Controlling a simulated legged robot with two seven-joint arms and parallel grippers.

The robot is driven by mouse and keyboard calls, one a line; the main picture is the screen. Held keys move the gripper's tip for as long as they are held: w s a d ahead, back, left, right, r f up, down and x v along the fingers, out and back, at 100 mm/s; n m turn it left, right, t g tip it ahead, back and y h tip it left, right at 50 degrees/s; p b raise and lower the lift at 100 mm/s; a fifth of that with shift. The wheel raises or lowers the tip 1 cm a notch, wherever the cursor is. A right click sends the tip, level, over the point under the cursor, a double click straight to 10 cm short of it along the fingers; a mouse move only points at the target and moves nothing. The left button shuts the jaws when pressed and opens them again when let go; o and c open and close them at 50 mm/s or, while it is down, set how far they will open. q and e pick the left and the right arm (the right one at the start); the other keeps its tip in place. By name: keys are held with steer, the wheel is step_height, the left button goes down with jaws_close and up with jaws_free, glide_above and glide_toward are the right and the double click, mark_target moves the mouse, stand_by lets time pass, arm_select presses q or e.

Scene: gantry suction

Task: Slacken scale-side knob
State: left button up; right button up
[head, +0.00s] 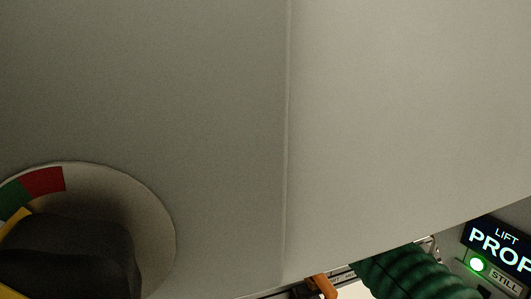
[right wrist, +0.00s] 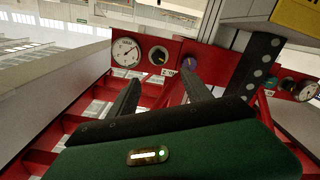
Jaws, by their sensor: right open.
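In the right wrist view my right gripper (right wrist: 163,90) is open and empty, its two dark fingers spread toward a red panel. A small purple knob (right wrist: 190,62) sits on the panel near the tip of the right finger, apart from it as far as I can tell. A round dial with a dark, yellow-marked knob (right wrist: 158,56) is left of it, beyond the gap between the fingers. In the head view a large dark knob (head: 70,257) stands on a round plate with red and green bands (head: 155,225). I cannot tell which knob is the scale-side one. My left gripper is not in view.
A white gauge (right wrist: 126,52) is on the red frame at left; another gauge (right wrist: 307,90) is at right. A dark perforated bar (right wrist: 252,68) rises right of the fingers.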

steer(key=w+a+m+p, duration=0.2)
steer(key=w+m+p, duration=0.1)
steer(key=w, duration=0.4)
steer(key=w+a+m+p, duration=0.3)
steer(key=w, duration=0.5)
steer(key=shift+w+p, duration=0.3)
steer(key=shift+p, duration=0.1)
steer(key=shift+r, duration=0.1)
jaws_close()
